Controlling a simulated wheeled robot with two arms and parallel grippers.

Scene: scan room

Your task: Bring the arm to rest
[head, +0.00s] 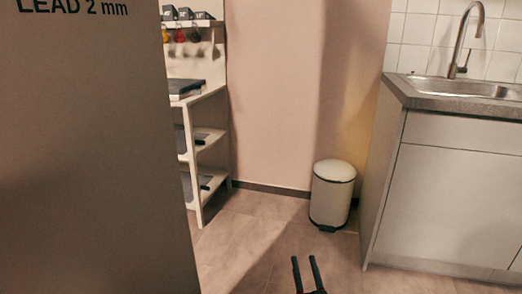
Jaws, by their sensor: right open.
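My right gripper (305,275) shows at the bottom of the head view, a little right of the middle. Its two dark fingers point up in the picture and stand apart, with nothing between them. The floor shows around the fingertips. The rest of the right arm is cut off by the bottom edge. My left gripper does not show.
A large grey panel marked "LEAD 2 mm" (95,150) fills the left. Behind it stands a white shelf unit (205,150). A lidded bin (332,195) stands by the wall. A sink cabinet (450,200) is at right. Floor (250,240) between is clear.

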